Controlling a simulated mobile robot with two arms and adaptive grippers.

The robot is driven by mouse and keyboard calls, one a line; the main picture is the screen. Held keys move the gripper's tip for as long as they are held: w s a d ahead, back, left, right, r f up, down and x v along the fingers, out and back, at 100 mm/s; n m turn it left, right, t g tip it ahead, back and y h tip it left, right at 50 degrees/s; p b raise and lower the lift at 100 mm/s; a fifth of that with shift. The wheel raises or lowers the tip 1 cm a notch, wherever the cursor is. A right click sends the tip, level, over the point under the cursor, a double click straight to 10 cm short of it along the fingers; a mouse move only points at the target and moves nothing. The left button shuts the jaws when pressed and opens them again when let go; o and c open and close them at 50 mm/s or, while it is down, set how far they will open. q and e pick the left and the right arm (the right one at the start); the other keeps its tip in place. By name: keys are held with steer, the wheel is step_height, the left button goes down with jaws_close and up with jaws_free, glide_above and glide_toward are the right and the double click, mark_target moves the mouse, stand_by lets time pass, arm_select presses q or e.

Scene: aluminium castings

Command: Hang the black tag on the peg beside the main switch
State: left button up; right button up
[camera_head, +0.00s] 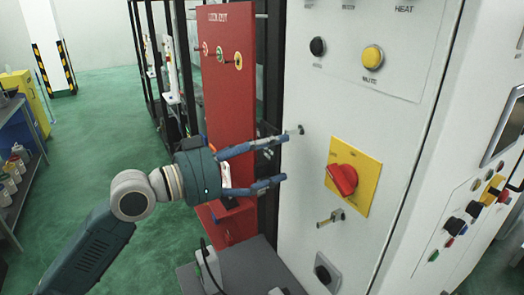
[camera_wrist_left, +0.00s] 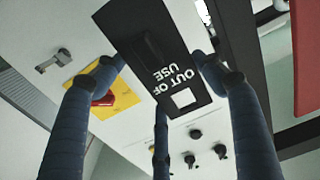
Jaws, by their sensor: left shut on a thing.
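In the head view my left gripper (camera_head: 281,156) reaches in front of the grey-white cabinet. Its upper fingertip shows close to a small peg (camera_head: 296,130); whether they touch is unclear. The black tag (camera_wrist_left: 168,45), with white "OUT OF USE" lettering, is gripped between my left fingers in the wrist view. It is hard to make out in the head view. The main switch is a red knob (camera_head: 342,179) on a yellow plate (camera_head: 365,187), to the right of the fingers. It is partly hidden by a finger in the wrist view (camera_wrist_left: 104,98). My right gripper is not in view.
Black and yellow buttons (camera_head: 372,57) are above. A red lockout board (camera_head: 228,75) stands left of the cabinet. Green floor lies open at left.

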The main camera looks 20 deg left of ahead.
mark_target(303, 151)
arm_select(q)
steer(key=shift+p+x, duration=1.2)
steer(key=shift+x, duration=1.1)
steer(key=shift+w+d+f+b, duration=0.3)
steer(key=shift+w+d+f, duration=0.2)
steer(key=shift+w+f, duration=0.2)
steer(key=o, duration=1.2)
steer(key=shift+s, duration=0.1)
steer(key=shift+s+a+f, duration=0.1)
steer(key=shift+s+a, duration=0.2)
steer(key=shift+s, duration=0.05)
steer(key=v, duration=1.1)
